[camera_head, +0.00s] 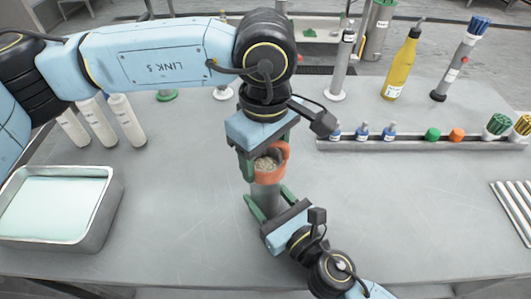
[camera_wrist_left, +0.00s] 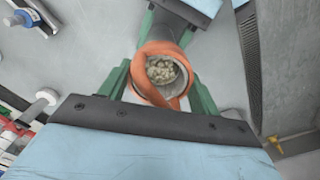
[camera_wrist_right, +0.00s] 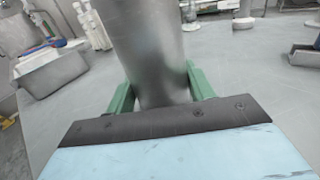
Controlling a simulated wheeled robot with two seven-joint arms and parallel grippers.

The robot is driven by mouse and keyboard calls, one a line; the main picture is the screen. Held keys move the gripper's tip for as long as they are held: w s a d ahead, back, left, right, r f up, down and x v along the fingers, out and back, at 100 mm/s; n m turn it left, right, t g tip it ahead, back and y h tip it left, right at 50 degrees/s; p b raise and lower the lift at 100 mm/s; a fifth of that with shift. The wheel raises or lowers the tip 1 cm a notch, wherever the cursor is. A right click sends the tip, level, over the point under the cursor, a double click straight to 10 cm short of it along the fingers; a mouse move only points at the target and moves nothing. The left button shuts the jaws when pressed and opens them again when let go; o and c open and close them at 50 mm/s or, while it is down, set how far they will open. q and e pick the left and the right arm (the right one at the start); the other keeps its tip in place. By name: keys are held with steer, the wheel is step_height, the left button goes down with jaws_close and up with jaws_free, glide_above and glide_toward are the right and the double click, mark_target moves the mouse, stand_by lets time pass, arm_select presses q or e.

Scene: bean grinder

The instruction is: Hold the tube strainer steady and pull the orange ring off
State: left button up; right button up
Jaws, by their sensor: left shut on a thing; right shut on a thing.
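The tube strainer (camera_head: 264,200) is a grey metal cylinder standing upright near the table's middle. It fills the centre of the right wrist view (camera_wrist_right: 152,50). The orange ring (camera_head: 270,177) sits around its top end, and pale beans show inside the opening. In the left wrist view the ring (camera_wrist_left: 150,92) circles the opening. My left gripper (camera_head: 264,165) is shut on the ring from above and behind, a green finger on each side (camera_wrist_left: 160,92). My right gripper (camera_head: 266,205) is shut around the tube's lower body, its green fingers on both sides (camera_wrist_right: 158,85). The tube's bottom is hidden.
A metal tray with pale green contents (camera_head: 108,205) stands at the left. A long rack (camera_head: 400,144) with small bottles and coloured pieces lies at the right. A yellow bottle (camera_head: 401,66) stands behind it. White cylinders (camera_head: 127,120) stand back left.

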arm_select(q)
step_height(320, 180, up, 10)
stand_by(0.4)
arm_select(e)
steer(key=o, duration=1.3)
steer(key=shift+c, duration=0.2)
steer(key=shift+v, duration=6)
arm_select(q)
steer(key=shift+s+f, duration=0.1)
arm_select(e)
steer(key=shift+s, duration=0.1)
